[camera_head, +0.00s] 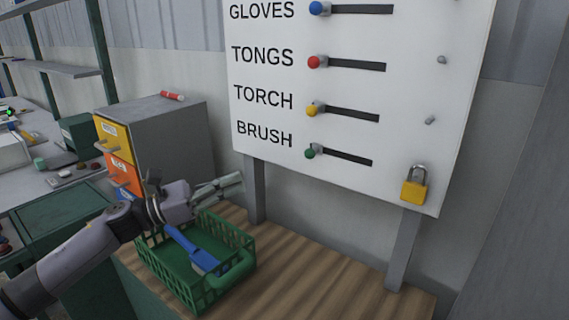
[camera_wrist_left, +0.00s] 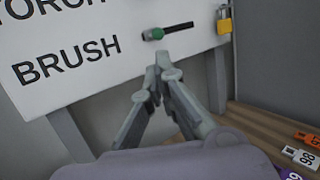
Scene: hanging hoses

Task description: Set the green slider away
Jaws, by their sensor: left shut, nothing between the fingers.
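The green slider (camera_head: 310,152) is a small knob at the left end of the BRUSH slot (camera_head: 347,157) on the white board (camera_head: 270,110). In the left wrist view the green slider (camera_wrist_left: 147,35) shows just above and left of the fingertips. My left gripper (camera_head: 238,182) is shut and empty. It is in front of the board's lower left corner, below and left of the green slider, and apart from it in the head view. My left gripper (camera_wrist_left: 162,64) points up toward the slot in the wrist view. My right gripper is not in view.
Blue, red (camera_head: 313,62) and yellow (camera_head: 312,109) sliders sit at the left ends of the slots above. A yellow padlock (camera_head: 413,190) hangs at the board's lower right. A green basket (camera_head: 245,250) with a blue-handled brush (camera_head: 200,254) stands under my left arm.

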